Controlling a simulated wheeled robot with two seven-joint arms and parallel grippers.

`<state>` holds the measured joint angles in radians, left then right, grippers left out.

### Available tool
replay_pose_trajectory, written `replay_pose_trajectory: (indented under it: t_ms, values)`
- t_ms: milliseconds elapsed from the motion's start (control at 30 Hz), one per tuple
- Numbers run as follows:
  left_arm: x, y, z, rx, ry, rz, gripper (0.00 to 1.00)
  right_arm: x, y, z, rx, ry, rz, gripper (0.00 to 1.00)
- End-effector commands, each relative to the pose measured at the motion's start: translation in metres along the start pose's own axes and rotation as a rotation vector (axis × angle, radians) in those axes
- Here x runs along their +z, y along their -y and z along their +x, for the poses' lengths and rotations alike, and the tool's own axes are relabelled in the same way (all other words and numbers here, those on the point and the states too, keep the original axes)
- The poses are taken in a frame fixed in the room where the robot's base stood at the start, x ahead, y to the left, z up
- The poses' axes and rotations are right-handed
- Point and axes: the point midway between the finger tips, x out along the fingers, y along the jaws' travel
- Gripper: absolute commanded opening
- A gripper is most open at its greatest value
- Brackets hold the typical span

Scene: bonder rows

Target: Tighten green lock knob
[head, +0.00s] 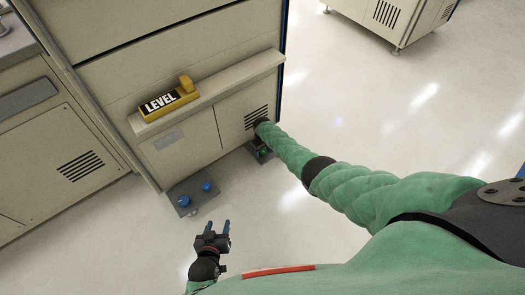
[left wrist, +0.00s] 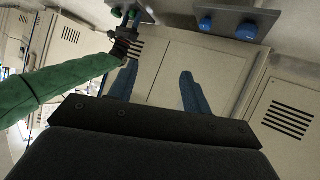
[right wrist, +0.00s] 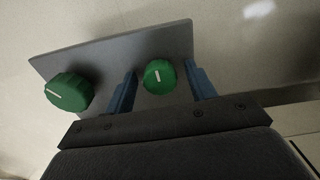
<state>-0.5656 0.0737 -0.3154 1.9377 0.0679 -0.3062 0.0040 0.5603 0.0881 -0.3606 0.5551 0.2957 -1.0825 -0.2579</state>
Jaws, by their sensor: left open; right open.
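Two green knobs sit on a grey plate (right wrist: 110,60) in the right wrist view. A larger green knob (right wrist: 69,92) is at the left, and a smaller green knob (right wrist: 160,76) is right of it; each has a white mark. My right gripper (right wrist: 163,86) is open, its blue fingers on either side of the smaller knob; contact cannot be told. In the head view my right arm mostly hides this plate, with a bit of green (head: 264,153) showing. The left wrist view also shows the green knobs (left wrist: 133,14). My left gripper (head: 218,224) is open and empty above the floor.
A second grey plate (head: 184,205) with two blue knobs (head: 206,187) is at the cabinet's foot, near my left gripper. A yellow block marked LEVEL (head: 168,101) lies on the cabinet ledge (head: 225,87). The white floor (head: 380,110) at the right is clear.

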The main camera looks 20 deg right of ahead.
Motion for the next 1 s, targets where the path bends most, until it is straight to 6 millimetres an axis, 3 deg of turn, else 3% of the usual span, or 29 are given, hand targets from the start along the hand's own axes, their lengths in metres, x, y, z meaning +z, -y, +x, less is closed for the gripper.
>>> replay_pose_trajectory:
  t_ms: [67, 133, 600, 800, 1000]
  values:
    - [0.011, 0.0, -0.001, 0.0, 0.037, -0.004, 0.49, 0.0, 0.0, -0.003, 0.0, 0.0, 0.0, 0.55]
    - [0.04, 0.001, -0.005, -0.002, 0.107, -0.013, 0.49, 0.001, 0.0, -0.006, 0.0, 0.0, 0.0, 0.55]
    - [0.128, 0.004, -0.028, -0.009, 0.371, -0.047, 0.49, 0.0, 0.0, -0.024, 0.0, 0.0, 0.0, 0.55]
    - [0.114, 0.001, -0.035, -0.007, 0.372, -0.046, 0.49, 0.0, 0.0, -0.058, 0.0, -0.001, -0.001, 0.55]
    - [0.11, 0.0, -0.036, -0.007, 0.372, -0.046, 0.49, 0.001, 0.0, -0.072, 0.0, 0.001, 0.0, 0.55]
